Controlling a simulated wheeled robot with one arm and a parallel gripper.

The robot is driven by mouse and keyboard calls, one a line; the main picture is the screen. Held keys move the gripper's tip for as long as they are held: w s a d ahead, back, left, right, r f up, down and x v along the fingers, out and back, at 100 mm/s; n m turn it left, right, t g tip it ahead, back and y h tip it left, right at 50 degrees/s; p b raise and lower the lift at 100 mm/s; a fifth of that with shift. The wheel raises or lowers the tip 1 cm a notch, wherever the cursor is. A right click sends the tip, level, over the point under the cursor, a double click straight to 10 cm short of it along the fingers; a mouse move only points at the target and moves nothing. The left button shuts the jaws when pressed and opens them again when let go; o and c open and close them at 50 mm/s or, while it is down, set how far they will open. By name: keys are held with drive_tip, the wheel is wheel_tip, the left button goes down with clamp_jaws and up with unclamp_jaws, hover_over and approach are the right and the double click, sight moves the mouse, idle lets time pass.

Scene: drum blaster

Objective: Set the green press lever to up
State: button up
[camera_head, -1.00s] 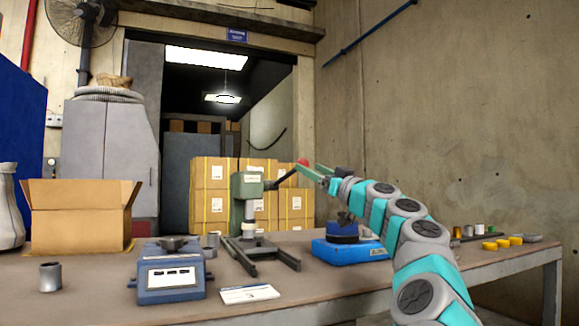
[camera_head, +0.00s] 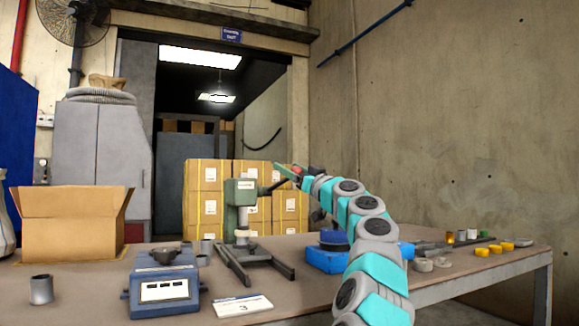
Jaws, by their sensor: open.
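The green press (camera_head: 238,205) stands upright on the table, left of my arm, on a dark forked base. Its dark lever (camera_head: 272,187) slants up to the right from the press head. My gripper (camera_head: 287,172) is at the outer end of the lever, with its green fingers pointing left. The fingers overlap the lever's end in the view, and the red knob seen there before is mostly hidden. The jaws are open. I cannot tell whether they touch the lever.
A blue scale (camera_head: 165,288) and a white card (camera_head: 243,306) lie on the table in front of the press. A blue device (camera_head: 326,258) stands behind my arm. An open carton (camera_head: 70,225) is at left. Stacked boxes (camera_head: 205,190) stand behind. Yellow rings (camera_head: 482,252) lie at right.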

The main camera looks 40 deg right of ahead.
drive_tip(key=shift+w+r, duration=0.15)
drive_tip(key=shift+w, duration=0.05)
clamp_jaws()
idle(0.6)
idle(0.9)
